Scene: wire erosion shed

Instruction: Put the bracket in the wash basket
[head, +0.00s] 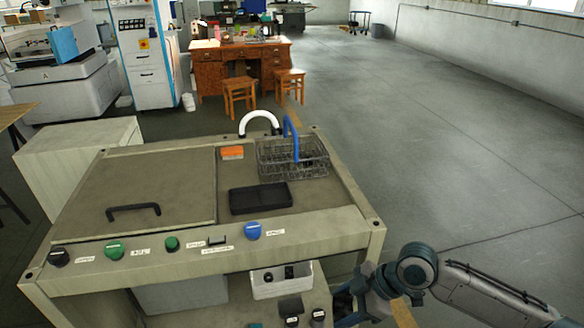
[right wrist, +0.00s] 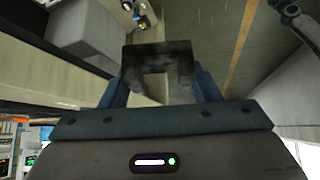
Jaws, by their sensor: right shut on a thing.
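The wash basket (head: 280,165) is a wire basket on the back right of the machine's top, with a blue upright handle piece. My right gripper (head: 348,298) is low, beside the machine's front right corner and below its top. In the right wrist view my right gripper (right wrist: 158,92) is shut on the bracket (right wrist: 157,54), a dark U-shaped piece held between the blue fingers. My left gripper is not in view.
On the machine top (head: 150,175) are a black tray (head: 260,198), an orange block (head: 232,152) and a white curved pipe (head: 258,120). Knobs line the front panel. A white bin (head: 282,282) with dark items is below. Open floor (head: 460,170) lies to the right.

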